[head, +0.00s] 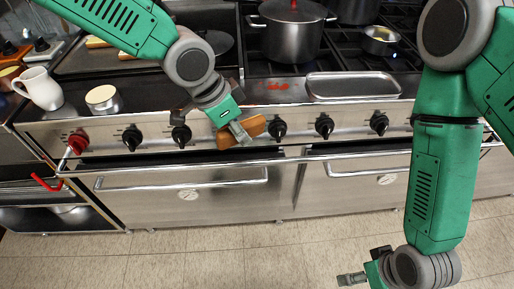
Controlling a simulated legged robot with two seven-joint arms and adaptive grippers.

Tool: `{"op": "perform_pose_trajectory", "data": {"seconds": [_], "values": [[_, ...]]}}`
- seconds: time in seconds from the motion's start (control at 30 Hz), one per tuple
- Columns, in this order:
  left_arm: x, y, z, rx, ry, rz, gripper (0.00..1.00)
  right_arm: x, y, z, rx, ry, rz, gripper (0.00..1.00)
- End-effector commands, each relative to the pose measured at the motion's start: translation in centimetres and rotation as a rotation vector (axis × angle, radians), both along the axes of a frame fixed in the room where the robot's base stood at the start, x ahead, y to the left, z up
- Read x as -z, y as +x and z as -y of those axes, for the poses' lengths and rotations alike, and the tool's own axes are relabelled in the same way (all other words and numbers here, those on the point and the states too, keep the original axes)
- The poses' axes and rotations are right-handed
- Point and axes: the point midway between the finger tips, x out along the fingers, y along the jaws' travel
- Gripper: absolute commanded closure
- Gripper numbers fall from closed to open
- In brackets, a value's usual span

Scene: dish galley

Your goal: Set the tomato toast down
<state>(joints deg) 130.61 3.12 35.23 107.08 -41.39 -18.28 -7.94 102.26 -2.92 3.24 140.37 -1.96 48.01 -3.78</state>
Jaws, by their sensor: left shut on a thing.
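My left gripper (240,130) is shut on an orange-brown slab, which looks like the tomato toast (228,138). It holds the toast in front of the stove's knob panel, and the fingers cover part of it. No tomato topping can be made out from this side. My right gripper (354,279) is low at the bottom of the view, over the floor and far from the toast. It looks empty, but its finger gap is too small to read.
A shallow metal tray (353,86) lies at the stove's front edge. A lidded pot (291,38) and a small pan (380,40) stand behind. A white jug (41,89) and a round tin (103,100) stand at left. Knobs (325,125) stick out along the front.

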Motion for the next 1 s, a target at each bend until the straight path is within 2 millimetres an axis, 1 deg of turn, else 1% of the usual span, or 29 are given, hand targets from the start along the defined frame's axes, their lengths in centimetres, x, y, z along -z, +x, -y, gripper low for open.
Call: {"op": "perform_pose_trajectory", "data": {"seconds": [0.03, 0.07, 0.1, 0.17, 0.2, 0.27, 0.3, 0.37, 0.4, 0.43, 0.5, 0.6, 0.7, 0.83, 1.0], "values": [[0.0, 0.0, 0.0, 0.000, 0.000, 0.000, 1.00, -0.4, 1.1, -1.8, -0.047, 0.042, 0.063, 0.00], [0.0, 0.0, 0.0, -0.001, 0.000, 0.000, 1.00, -0.8, 1.9, -3.1, -0.081, 0.070, 0.110, 0.00], [0.0, 0.0, 0.0, -0.001, 0.000, 0.000, 1.00, -1.5, 3.0, -4.8, -0.124, 0.109, 0.180, 0.00], [0.0, 0.0, 0.0, -0.001, 0.000, 0.000, 1.00, -2.8, 4.7, -7.6, -0.189, 0.167, 0.296, 0.00], [0.0, 0.0, 0.0, -0.001, 0.000, 0.000, 1.00, -4.0, 5.7, -9.5, -0.227, 0.206, 0.376, 0.00], [0.0, 0.0, 0.0, -0.002, 0.000, -0.001, 1.00, -6.1, 7.2, -12.1, -0.276, 0.259, 0.502, 0.00], [0.0, 0.0, 0.0, -0.002, 0.000, -0.001, 1.00, -7.6, 8.1, -13.7, -0.302, 0.291, 0.587, 0.00], [0.0, 0.0, 0.0, -0.002, 0.000, 0.000, 1.00, -10.1, 9.3, -15.8, -0.329, 0.334, 0.713, 0.00], [0.0, 0.0, 0.0, -0.002, 0.000, -0.001, 1.00, -11.9, 10.0, -17.0, -0.340, 0.359, 0.797, 0.00], [0.0, 0.0, 0.0, -0.002, 0.000, 0.000, 1.00, -13.2, 10.5, -17.8, -0.345, 0.376, 0.858, 0.00], [0.0, 0.0, 0.0, -0.002, 0.000, 0.000, 1.00, -16.2, 11.4, -19.2, -0.345, 0.406, 0.989, 0.00], [0.0, 0.0, 0.0, -0.002, 0.000, 0.000, 1.00, -19.9, 12.2, -20.4, -0.327, 0.433, 1.143, 0.00], [0.0, 0.0, 0.0, -0.002, 0.000, 0.000, 1.00, -22.6, 12.6, -20.9, -0.303, 0.445, 1.249, 0.00], [0.0, 0.0, 0.0, -0.002, 0.000, 0.000, 1.00, -24.3, 13.0, -21.2, -0.282, 0.451, 1.318, 0.00], [0.0, 0.0, 0.0, -0.002, 0.000, 0.000, 1.00, -24.6, 14.3, -21.9, -0.278, 0.450, 1.334, 0.00]]}}
